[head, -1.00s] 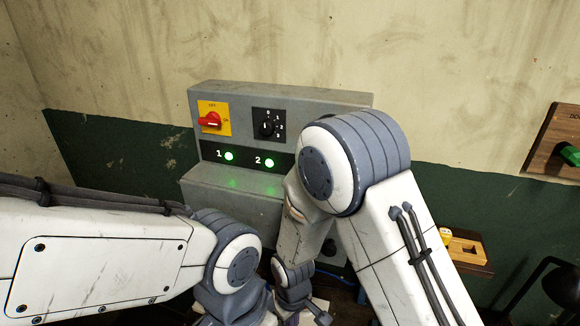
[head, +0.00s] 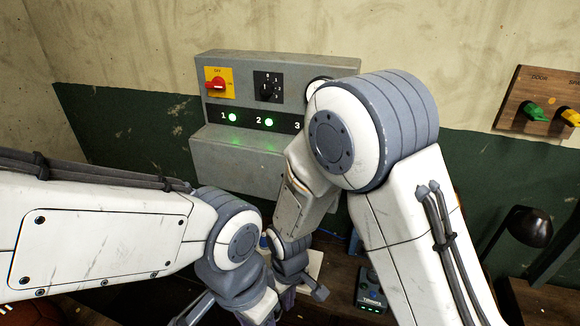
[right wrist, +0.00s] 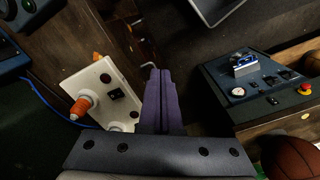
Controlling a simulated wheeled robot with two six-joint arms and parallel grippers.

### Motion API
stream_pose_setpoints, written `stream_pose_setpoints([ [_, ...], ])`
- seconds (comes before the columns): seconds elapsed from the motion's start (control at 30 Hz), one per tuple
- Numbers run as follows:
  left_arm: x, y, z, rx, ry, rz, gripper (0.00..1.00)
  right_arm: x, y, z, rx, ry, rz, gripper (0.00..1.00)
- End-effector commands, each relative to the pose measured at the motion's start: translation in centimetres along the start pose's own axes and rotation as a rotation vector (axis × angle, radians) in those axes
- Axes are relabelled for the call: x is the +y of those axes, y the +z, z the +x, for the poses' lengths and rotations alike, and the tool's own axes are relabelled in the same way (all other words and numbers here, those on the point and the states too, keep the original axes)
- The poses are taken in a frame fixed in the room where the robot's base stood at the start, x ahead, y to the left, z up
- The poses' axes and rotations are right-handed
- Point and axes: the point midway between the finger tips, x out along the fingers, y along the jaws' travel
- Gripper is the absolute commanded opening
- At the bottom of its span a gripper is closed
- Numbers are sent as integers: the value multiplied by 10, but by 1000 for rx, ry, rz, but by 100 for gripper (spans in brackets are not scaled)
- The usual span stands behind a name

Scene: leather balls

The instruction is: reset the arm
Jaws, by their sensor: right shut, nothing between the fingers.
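My right arm bends in front of the wall panel in the head view, its elbow high and its forearm pointing down. In the right wrist view my right gripper (right wrist: 160,75) is shut, its purple-grey fingers together with nothing between them. They point over dark floor, beside a white box (right wrist: 103,95) with orange-tipped parts and apart from a dark control box (right wrist: 262,85). My left arm comes in low from the left in the head view. Its wrist is near the bottom edge, close to my right wrist, and its fingers are not clear.
A grey wall panel (head: 235,160) has a red switch (head: 216,85), a black knob (head: 266,90) and green lights; my right elbow covers its right part. A wooden board (head: 520,95) holds green and yellow handles. A black lamp (head: 528,226) stands at right. A ball (right wrist: 292,158) lies lower right.

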Motion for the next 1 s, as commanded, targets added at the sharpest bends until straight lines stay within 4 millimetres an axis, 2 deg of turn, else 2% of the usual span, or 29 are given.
stream_pose_setpoints([
  [0.17,-1,0,8,0,0,0,50,-6,7,-21,10,-3,12,0],
  [0.37,-1,1,18,0,0,0,50,-16,25,-53,22,-10,30,0],
  [0.47,-2,2,26,0,0,-1,50,-23,41,-73,32,-18,45,0],
  [0.6,-3,2,40,0,0,-1,50,-36,77,-100,43,-35,64,0],
  [0.7,-3,3,47,0,0,-1,50,-44,102,-114,50,-48,75,0],
  [0.83,-4,3,52,0,0,-1,50,-51,126,-122,50,-61,83,0],
  [1.0,-4,3,53,0,0,-1,50,-54,138,-126,49,-67,88,0],
])
